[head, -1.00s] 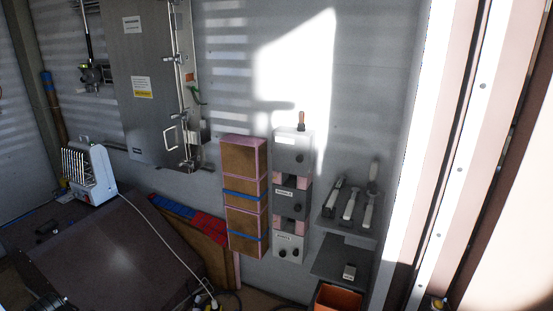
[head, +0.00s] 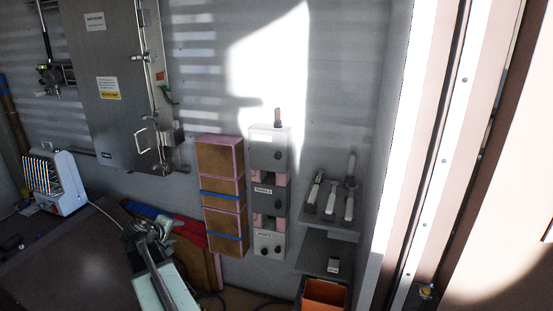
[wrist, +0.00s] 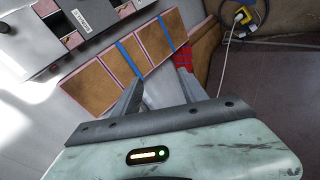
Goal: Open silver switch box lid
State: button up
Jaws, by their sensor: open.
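A tall silver metal box (head: 112,85) hangs on the wall at the upper left of the head view. Its front is shut, with labels, a white pull handle (head: 141,141) low on the right side and latches along the right edge. My gripper (head: 146,226) is in the lower part of the head view, below and apart from the box, with nothing held. In the wrist view my gripper (wrist: 160,88) shows two spread fingers with nothing between them. The silver box is not in the wrist view.
Brown pink-edged blocks (head: 222,190) and a column of grey switch boxes (head: 267,190) stand along the wall right of the silver box. Shelves with tools (head: 332,205) and an orange bin (head: 325,293) are farther right. A white device (head: 56,182) sits at left.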

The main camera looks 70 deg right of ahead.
jog(key=s+d+r+n+g+h, duration=0.15)
jog(key=s+d+r, duration=0.35)
jog(key=d, duration=0.6)
jog(key=s+d+r+h, duration=0.35)
jog(key=s+d, duration=0.25)
jog(key=d, duration=0.5)
jog(key=n+h, duration=0.3)
jog(key=n, duration=0.2)
send_near(279, 157)
jog(key=d, duration=0.9)
jog(key=shift+w+r, duration=0.2)
jog(key=shift+w, duration=0.05)
grip_shut()
jog(key=shift+a, duration=0.1)
